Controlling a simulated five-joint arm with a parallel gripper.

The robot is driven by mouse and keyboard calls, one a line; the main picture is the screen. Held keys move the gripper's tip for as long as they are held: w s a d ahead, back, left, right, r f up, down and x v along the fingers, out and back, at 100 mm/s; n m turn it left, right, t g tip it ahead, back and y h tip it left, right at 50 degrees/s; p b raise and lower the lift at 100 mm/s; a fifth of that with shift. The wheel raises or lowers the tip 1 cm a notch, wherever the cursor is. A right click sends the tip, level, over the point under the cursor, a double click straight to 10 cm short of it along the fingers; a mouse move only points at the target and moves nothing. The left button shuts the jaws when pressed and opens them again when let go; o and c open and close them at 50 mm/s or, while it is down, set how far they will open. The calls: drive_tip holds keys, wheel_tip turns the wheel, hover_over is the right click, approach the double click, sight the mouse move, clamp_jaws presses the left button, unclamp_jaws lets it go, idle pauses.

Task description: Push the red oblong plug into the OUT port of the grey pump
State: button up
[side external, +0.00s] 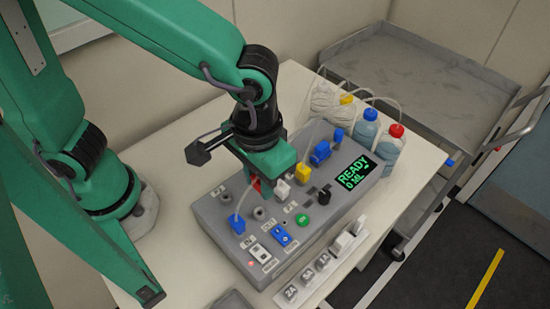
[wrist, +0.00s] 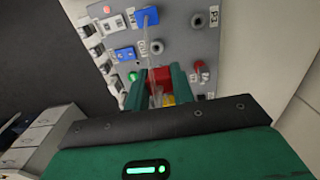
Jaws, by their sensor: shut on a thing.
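My gripper (side external: 264,180) is shut on the red oblong plug (wrist: 160,76), holding it between its two green fingers.
A white plug (side external: 282,190), a yellow plug (side external: 303,173) and a blue connector (side external: 320,152) stand close by on the pump. The lit display (side external: 355,172) reads READY. Bottles (side external: 368,130) with tubes stand behind. Bare table (side external: 180,235) lies left of the pump.

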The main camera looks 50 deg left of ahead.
sight(259, 205)
drive_tip(key=shift+s+d, duration=0.15)
drive_tip(key=shift+s, duration=0.3)
drive_tip(key=shift+f, duration=0.25)
drive_tip(key=shift+f, duration=1.95)
drive_tip(key=shift+f, duration=1.05)
idle(1.1)
drive_tip(key=o, duration=1.1)
drive_tip(key=shift+r, duration=0.2)
drive_tip(key=shift+r, duration=3.75)
